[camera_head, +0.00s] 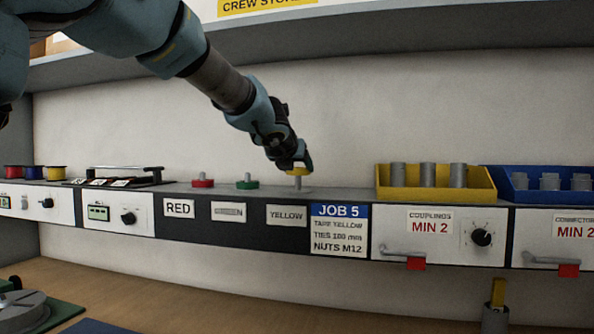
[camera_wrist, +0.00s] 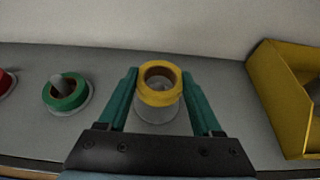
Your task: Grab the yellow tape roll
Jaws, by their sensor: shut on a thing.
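The yellow tape roll (camera_head: 299,171) is between the fingers of my gripper (camera_head: 293,163), raised above the base of its peg (camera_head: 297,184) over the YELLOW label (camera_head: 286,215). In the wrist view the yellow tape roll (camera_wrist: 160,97) sits between the two green fingers of my gripper (camera_wrist: 160,80), with the pale round peg base below it. My gripper is shut on the roll. I cannot tell whether the peg top is still inside the roll.
The green roll (camera_head: 247,182) and the red roll (camera_head: 202,181) sit on pegs to the left. A yellow bin (camera_head: 436,193) with grey couplings stands close on the right, a blue bin (camera_head: 550,196) beyond it. An overhead shelf (camera_head: 400,25) runs above my arm.

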